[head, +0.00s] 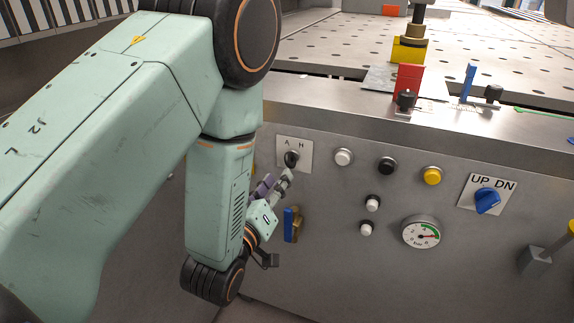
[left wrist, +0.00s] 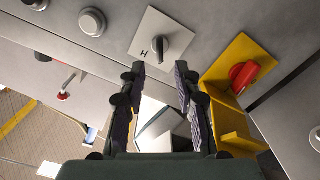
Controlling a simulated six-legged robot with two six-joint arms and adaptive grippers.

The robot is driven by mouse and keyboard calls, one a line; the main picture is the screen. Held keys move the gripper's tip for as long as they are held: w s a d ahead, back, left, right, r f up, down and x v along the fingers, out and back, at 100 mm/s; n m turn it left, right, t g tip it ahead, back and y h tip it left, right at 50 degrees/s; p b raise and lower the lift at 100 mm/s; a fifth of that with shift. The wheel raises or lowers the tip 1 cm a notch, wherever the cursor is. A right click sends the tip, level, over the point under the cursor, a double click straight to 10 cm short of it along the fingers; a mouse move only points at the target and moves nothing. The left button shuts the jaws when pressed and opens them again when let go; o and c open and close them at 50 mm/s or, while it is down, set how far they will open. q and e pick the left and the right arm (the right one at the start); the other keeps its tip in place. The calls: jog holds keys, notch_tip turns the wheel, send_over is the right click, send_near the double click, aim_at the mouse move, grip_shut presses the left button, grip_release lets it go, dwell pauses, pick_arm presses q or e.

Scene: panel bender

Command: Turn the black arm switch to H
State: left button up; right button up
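The black arm switch (head: 291,159) sits on a pale square plate (head: 305,147) marked A and H on the grey front panel. In the left wrist view the black switch (left wrist: 174,43) shows just ahead of my fingertips, with the H beside it; the A is not seen there. My left gripper (head: 285,179) is just below the switch in the head view. In the left wrist view its fingers (left wrist: 160,67) are apart with nothing between them. My right gripper is not in view.
A red rotary switch (left wrist: 243,75) on a yellow mount stands close beside the fingers. White (head: 343,157), black (head: 387,166) and yellow (head: 432,176) buttons, a gauge (head: 421,232) and a blue UP/DN switch (head: 487,201) lie to the right. A blue-handled valve (head: 289,224) is below.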

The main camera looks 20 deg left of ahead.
aim_at(287, 165)
pick_arm(q)
jog(key=w+b, duration=0.1)
jog(key=w, duration=0.6)
grip_shut()
dwell(0.4)
